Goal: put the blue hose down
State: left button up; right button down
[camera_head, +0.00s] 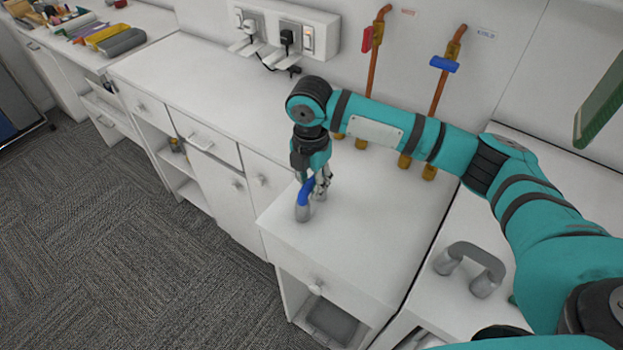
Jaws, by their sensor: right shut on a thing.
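The blue hose (304,193) is a short curved piece with a blue upper part and a grey end. It is upright at my right gripper (318,184), over the front left part of the white counter (370,235). My right gripper is shut on the hose, and its fingers and wrist hide part of it. The grey end is at the counter top; I cannot tell whether it bears on it. My left gripper is not in view.
A grey curved hose (474,262) stands on the lower right surface. Copper pipes with a red valve handle (367,39) and a blue valve handle (445,64) rise behind my arm. A socket box (285,30) with a plugged cable is on the wall. The counter right of the gripper is clear.

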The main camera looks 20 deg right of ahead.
jog(key=shift+f, duration=0.2)
jog(key=c, duration=1.2)
grip_release()
notch_tip(320, 180, up, 11)
jog(key=b, duration=0.2)
jog(key=shift+a+r+b, duration=0.1)
jog(key=shift+b, duration=0.3)
jog(key=shift+r, duration=0.55)
